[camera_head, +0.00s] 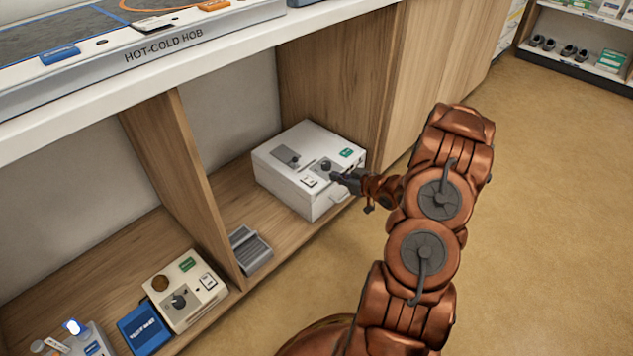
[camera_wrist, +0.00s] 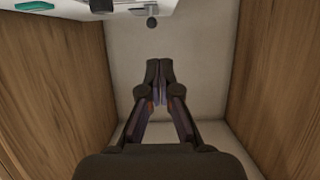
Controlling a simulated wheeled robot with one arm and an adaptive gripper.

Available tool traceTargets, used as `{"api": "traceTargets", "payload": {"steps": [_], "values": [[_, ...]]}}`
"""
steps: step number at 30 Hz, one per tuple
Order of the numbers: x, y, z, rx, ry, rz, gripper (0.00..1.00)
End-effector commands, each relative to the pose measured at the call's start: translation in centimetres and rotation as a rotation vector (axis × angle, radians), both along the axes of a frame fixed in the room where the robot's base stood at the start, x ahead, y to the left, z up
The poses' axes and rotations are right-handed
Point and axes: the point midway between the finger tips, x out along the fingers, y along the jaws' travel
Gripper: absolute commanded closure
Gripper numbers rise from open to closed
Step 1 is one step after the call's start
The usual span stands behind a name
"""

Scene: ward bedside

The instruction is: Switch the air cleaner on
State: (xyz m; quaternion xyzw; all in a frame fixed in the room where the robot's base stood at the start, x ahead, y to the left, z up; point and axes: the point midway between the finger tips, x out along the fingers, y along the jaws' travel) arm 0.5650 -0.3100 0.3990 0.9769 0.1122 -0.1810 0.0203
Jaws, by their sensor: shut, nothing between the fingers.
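A white box-shaped unit (camera_head: 282,181) sits in the right cubby under the counter; it may be the air cleaner, but I cannot read its labels. Its top carries a dark knob (camera_head: 326,166), a grey plate with a small lever (camera_head: 288,157), a pale switch plate (camera_head: 309,182) and a green label (camera_head: 346,153). My gripper (camera_head: 335,178) is shut and empty by the unit's front right part, close to the knob; I cannot tell whether it touches. In the wrist view my gripper (camera_wrist: 158,68) points at the pale back wall, with the white unit (camera_wrist: 72,12) at the top edge.
A cream unit with a knob (camera_head: 186,290), a blue box (camera_head: 143,328) and a grey ribbed object (camera_head: 250,250) stand to the left. A wooden divider (camera_head: 186,180) separates the cubbies. The counter (camera_head: 240,38) overhangs them. The floor (camera_head: 560,200) at right is clear.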

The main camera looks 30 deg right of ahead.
Motion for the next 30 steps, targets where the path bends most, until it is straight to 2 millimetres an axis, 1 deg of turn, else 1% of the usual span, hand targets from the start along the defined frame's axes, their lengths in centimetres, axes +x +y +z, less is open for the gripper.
{"api": "traceTargets", "payload": {"steps": [4,8,26,27,30], "values": [[0.3,0.1,-0.1,-0.001,0.0,0.001,1.0],[1.2,0.4,-0.6,-0.001,0.001,0.004,1.0],[9.2,2.2,-3.8,-0.004,0.0,0.002,1.0],[9.3,2.2,-4.4,-0.001,0.002,0.0,1.0],[8.9,2.1,-6.0,0.001,0.003,-0.002,1.0]]}}
